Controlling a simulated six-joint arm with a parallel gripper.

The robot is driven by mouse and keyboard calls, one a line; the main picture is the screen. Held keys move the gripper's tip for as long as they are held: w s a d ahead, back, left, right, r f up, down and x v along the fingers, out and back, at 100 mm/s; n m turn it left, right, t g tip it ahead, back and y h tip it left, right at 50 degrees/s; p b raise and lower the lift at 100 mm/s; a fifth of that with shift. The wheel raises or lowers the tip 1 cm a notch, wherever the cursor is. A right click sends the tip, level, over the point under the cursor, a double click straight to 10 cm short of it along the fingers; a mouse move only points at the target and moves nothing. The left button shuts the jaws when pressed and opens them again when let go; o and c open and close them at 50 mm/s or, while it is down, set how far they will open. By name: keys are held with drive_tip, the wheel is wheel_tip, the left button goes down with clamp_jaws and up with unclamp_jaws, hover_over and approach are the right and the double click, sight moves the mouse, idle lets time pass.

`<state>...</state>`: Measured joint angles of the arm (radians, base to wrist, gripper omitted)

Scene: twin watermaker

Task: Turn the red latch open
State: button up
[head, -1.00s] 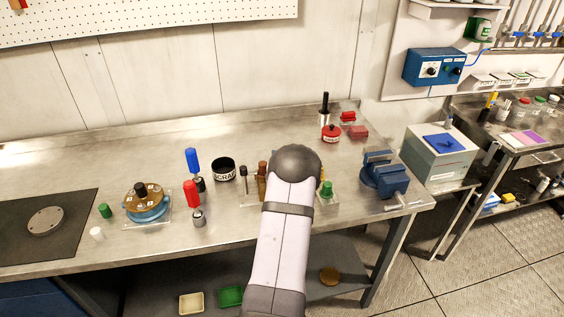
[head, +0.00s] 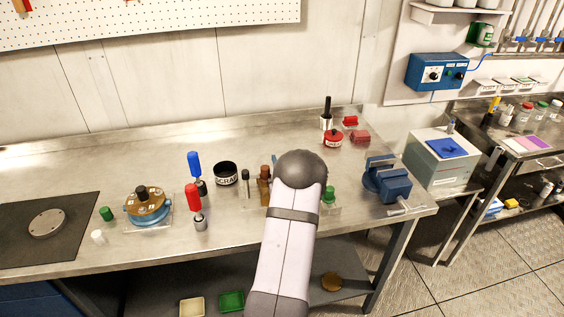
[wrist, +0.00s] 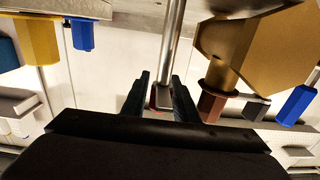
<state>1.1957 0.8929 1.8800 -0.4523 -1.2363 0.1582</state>
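I cannot pick out the red latch for certain. In the head view my arm covers part of the bench, and my gripper is hidden behind it. In the wrist view my gripper (wrist: 161,92) shows two dark fingers standing apart. A small reddish patch shows beside that end, too small to name. I see no clear contact with the fingers. A dark red-brown hexagonal piece (wrist: 211,103) is to the right of the fingers, beside a large brass-coloured body (wrist: 250,45).
Red-handled (head: 192,197) and blue-handled (head: 194,164) tools stand left of my arm, near a black scrap cup (head: 225,174). A blue vise (head: 388,180) stands at the bench's right end. Several red items, including a labelled red container (head: 333,139), are behind. The back left bench is clear.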

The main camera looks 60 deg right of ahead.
drive_tip(key=shift+b+v, duration=1.2)
drive_tip(key=shift+v, duration=2.4)
drive_tip(key=shift+r, duration=0.1)
drive_tip(key=w+r+n+t+p, duration=0.15)
drive_tip(key=w+r+n, duration=0.25)
drive_tip(key=r, duration=0.7)
drive_tip(key=w+r+n+t+p, duration=0.15)
drive_tip(key=w+r+n, duration=0.25)
drive_tip(key=r, duration=0.6)
drive_tip(key=w+a+f+g+y+p, duration=0.1)
drive_tip(key=w+a+f+g+y, duration=0.35)
drive_tip(key=a, duration=0.55)
drive_tip(key=w+a+f+g+y+p, duration=0.1)
drive_tip(key=w+a+f+y+p, duration=0.15)
drive_tip(key=w+a+f, duration=0.6)
drive_tip(key=s+a+f+g+y+b, duration=0.25)
drive_tip(key=s+a+f, duration=0.2)
drive_tip(key=a, duration=0.55)
drive_tip(key=s+a+f+g+y+b, duration=0.1)
drive_tip(key=s+a+f+g, duration=0.25)
drive_tip(key=s+a, duration=0.4)
drive_tip(key=s+a+f+g+y+b, duration=0.25)
drive_tip(key=s+a+f+g, duration=0.35)
drive_tip(key=s+a, duration=0.75)
wheel_tip(320, 180, down, 6)
drive_tip(key=t+b, duration=0.1)
drive_tip(key=b, duration=0.4)
drive_tip(key=shift+s+n, duration=0.4)
